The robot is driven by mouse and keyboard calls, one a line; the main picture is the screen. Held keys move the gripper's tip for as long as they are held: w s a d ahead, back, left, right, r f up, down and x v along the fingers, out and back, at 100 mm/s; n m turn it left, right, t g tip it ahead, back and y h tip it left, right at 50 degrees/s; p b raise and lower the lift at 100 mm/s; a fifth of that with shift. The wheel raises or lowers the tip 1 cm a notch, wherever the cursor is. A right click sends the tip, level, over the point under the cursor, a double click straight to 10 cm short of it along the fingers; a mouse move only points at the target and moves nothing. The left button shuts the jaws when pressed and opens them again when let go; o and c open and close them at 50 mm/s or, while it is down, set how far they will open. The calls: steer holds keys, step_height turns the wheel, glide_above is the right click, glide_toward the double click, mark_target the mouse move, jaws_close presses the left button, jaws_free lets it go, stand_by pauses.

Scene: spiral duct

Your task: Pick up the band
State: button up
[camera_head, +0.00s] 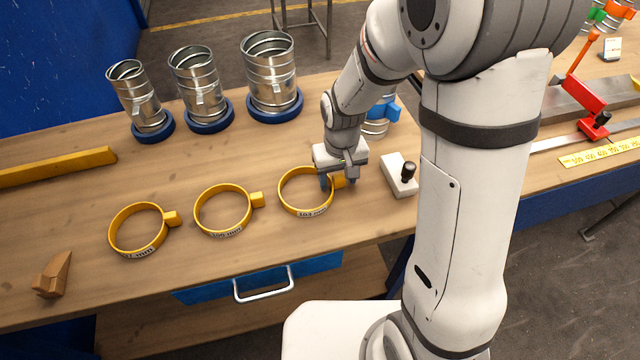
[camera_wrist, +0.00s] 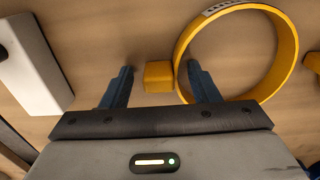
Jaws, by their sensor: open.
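Three yellow bands lie in a row on the wooden bench: a left band (camera_head: 112,232), a middle band (camera_head: 197,211) and a right band (camera_head: 281,190). Each has a square yellow tab on its right side and a label on its front. My gripper (camera_head: 338,182) is over the right band's tab. In the wrist view the gripper (camera_wrist: 160,78) has its two blue fingers apart, with the tab (camera_wrist: 159,76) between them and touching neither. The right band's ring (camera_wrist: 291,45) curves past one finger. In the head view the gripper partly hides the tab.
Three metal duct pieces (camera_head: 198,82) stand on blue bases behind the bands. A white block with a black knob (camera_head: 400,176) is just right of my gripper; it also shows in the wrist view (camera_wrist: 30,62). A wooden wedge (camera_head: 53,275) lies front left.

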steer(key=c, duration=1)
steer(key=shift+r, duration=0.1)
steer(key=shift+c, duration=0.2)
